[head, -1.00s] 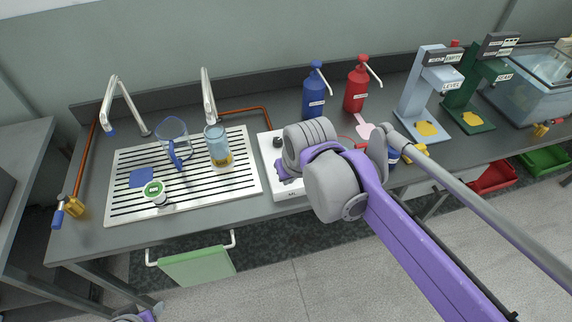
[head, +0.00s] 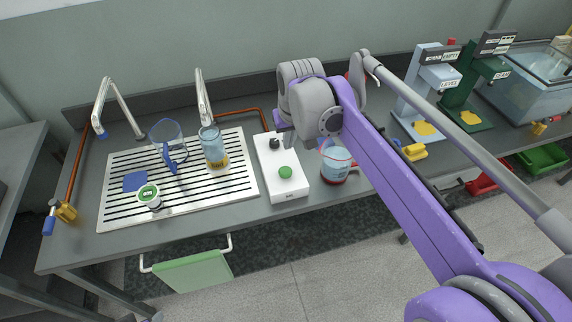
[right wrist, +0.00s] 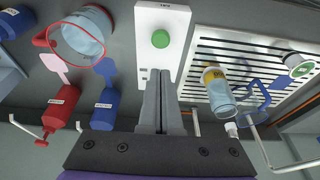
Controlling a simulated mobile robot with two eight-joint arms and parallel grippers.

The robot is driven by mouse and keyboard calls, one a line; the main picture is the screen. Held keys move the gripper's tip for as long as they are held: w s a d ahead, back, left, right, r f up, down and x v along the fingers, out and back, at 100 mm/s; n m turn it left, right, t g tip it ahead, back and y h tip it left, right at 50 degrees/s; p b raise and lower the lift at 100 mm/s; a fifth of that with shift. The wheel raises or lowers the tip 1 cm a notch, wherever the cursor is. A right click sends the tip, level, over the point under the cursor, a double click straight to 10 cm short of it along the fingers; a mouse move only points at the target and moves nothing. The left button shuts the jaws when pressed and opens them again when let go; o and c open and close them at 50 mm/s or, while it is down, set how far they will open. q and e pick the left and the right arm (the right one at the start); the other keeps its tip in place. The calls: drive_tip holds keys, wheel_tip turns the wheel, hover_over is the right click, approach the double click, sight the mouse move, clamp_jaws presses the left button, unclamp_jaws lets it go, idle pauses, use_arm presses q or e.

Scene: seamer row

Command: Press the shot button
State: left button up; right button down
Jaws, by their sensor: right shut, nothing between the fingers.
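The button has no readable label. The right wrist view also shows the white box (right wrist: 150,20) and the green button (right wrist: 160,39), just beyond my fingertips. My right gripper (head: 282,127) is over the back end of the box; its fingers (right wrist: 160,75) are shut and empty, apart from the button. The wrist partly hides the gripper in the head view. My left gripper is not in view.
A red-rimmed jug (head: 335,166) stands close right of the box. Red and blue bottles (right wrist: 60,107) show in the right wrist view.

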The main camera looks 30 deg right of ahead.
approach(286, 172)
drive_tip(key=w+f, duration=0.1)
drive_tip(key=f, duration=0.2)
drive_tip(key=w+f, duration=0.1)
drive_tip(key=shift+w+d+f+b, duration=0.35)
drive_tip(key=shift+w+b, duration=0.05)
drive_tip(key=shift+f, duration=0.8)
drive_tip(key=shift+f+b, duration=0.65)
drive_tip(key=shift+f, duration=0.35)
drive_tip(key=shift+s, duration=0.15)
drive_tip(key=r+p, duration=0.2)
drive_tip(key=r, duration=0.1)
drive_tip(key=r+p, duration=0.1)
drive_tip(key=r, duration=0.1)
drive_tip(key=shift+w+r+p, duration=0.1)
drive_tip(key=shift+w+p, duration=0.2)
drive_tip(key=v, duration=0.9)
drive_tip(key=shift+s, duration=0.4)
